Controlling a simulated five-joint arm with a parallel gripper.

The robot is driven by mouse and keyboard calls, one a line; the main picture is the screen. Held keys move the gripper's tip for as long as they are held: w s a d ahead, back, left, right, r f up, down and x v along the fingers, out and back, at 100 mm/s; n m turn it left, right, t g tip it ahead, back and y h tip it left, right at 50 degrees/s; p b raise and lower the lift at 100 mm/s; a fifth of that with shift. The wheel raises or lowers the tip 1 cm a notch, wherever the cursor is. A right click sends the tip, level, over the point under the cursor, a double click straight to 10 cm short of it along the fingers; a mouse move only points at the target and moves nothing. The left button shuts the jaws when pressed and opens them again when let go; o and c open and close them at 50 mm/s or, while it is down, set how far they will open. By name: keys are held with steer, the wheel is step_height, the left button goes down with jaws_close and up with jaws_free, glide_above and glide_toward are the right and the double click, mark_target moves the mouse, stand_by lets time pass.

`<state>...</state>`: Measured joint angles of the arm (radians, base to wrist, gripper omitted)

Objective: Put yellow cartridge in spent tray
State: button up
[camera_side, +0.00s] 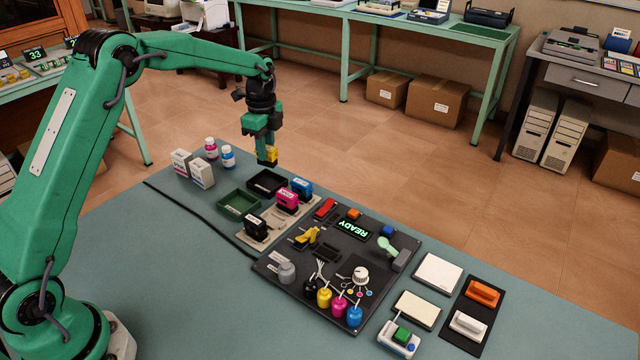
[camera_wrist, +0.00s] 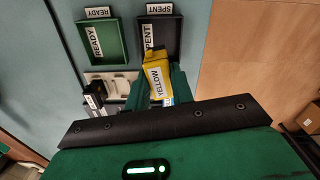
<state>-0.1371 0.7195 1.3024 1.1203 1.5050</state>
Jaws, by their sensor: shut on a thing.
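My gripper (camera_side: 266,146) is shut on the yellow cartridge (camera_side: 267,156) and holds it in the air above the worktop. In the wrist view the yellow cartridge (camera_wrist: 157,75), labelled YELLOW, sits between the fingers (camera_wrist: 158,90) and looks tilted. The spent tray (camera_side: 258,190) is a black open box on the worktop just below the cartridge in the side view. In the wrist view the spent tray (camera_wrist: 181,38) lies beyond the cartridge, which overlaps its near end and hides part of it. The visible part of its inside looks empty.
The green ready tray (camera_side: 238,215) stands beside the spent tray and looks empty. Black, magenta and cyan cartridges (camera_side: 257,228) stand on a pale holder nearby. White boxes (camera_side: 202,173) and small bottles (camera_side: 228,156) stand behind. A dark panel (camera_side: 300,262) with inks and controls is at right.

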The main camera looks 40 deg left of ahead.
mark_target(265, 165)
steer(key=shift+a, duration=0.55)
steer(key=shift+f, duration=3.05)
steer(key=shift+f, duration=0.7)
stand_by(0.4)
steer(key=o, duration=1.3)
steer(key=shift+r, duration=0.25)
steer(key=shift+r, duration=3.55)
